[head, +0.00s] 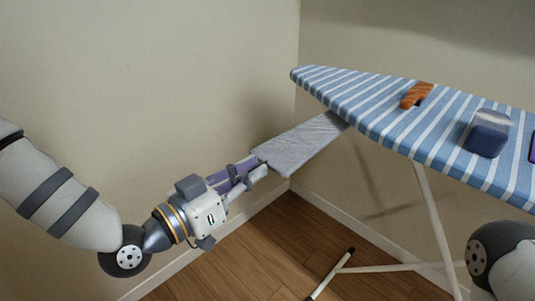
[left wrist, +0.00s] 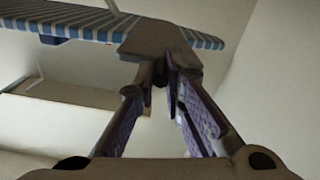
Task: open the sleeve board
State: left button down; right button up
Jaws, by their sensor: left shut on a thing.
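The grey sleeve board (head: 302,143) sticks out to the left from under the blue-and-white striped ironing board (head: 375,103) in the head view. My left gripper (head: 258,166) is shut on the board's near left end. In the left wrist view, the sleeve board (left wrist: 155,40) runs away from my left gripper (left wrist: 165,80) toward the underside of the striped ironing board (left wrist: 70,20). The inner end of the sleeve board is hidden beneath the ironing board. Part of my right arm shows at the lower right of the head view, but its gripper does not.
A purple item is cut off at the right edge. White legs (head: 433,225) stand below on the wooden floor (head: 265,250). Walls meet in a corner behind the sleeve board.

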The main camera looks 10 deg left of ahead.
pick_arm(q)
jog(key=shift+s+a, duration=0.4)
jog(key=shift+s, duration=0.05)
jog(key=c, duration=1.7)
grip_release()
jog(key=shift+s+a, duration=0.1)
jog(key=shift+o, duration=0.2)
jog(key=shift+s, duration=0.1)
jog(key=v, duration=1.2)
